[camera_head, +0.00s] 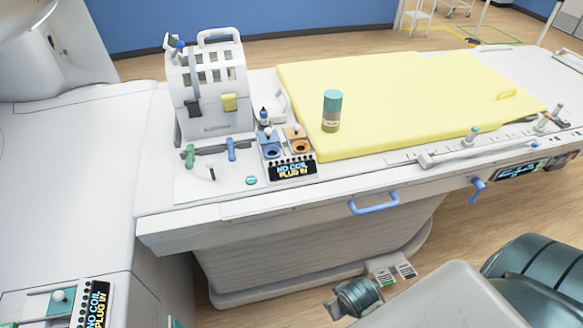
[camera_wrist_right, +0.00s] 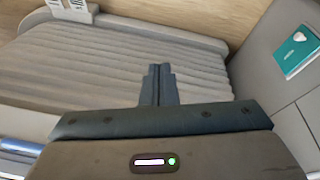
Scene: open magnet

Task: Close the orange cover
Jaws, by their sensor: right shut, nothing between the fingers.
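The orange cover (camera_head: 296,134) is small and sits at an orange-rimmed socket on the near left part of the patient table, just above the lit "NO COIL PLUG IN" display (camera_head: 292,169). It looks raised, with the dark socket opening showing in front of it. A matching blue socket (camera_head: 271,150) is directly left of it. My right gripper (camera_wrist_right: 160,72) is shut and empty in the right wrist view, pointing at the ribbed table base. In the head view my right arm is low at the bottom right, well below and apart from the cover. My left gripper is not in view.
A white coil stand (camera_head: 208,90) stands behind and left of the sockets. A teal-capped bottle (camera_head: 331,112) stands on the yellow mat (camera_head: 400,95) to their right. A blue handle (camera_head: 374,204) sticks out from the table's near side. A small dropper bottle (camera_head: 264,117) stands behind the sockets.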

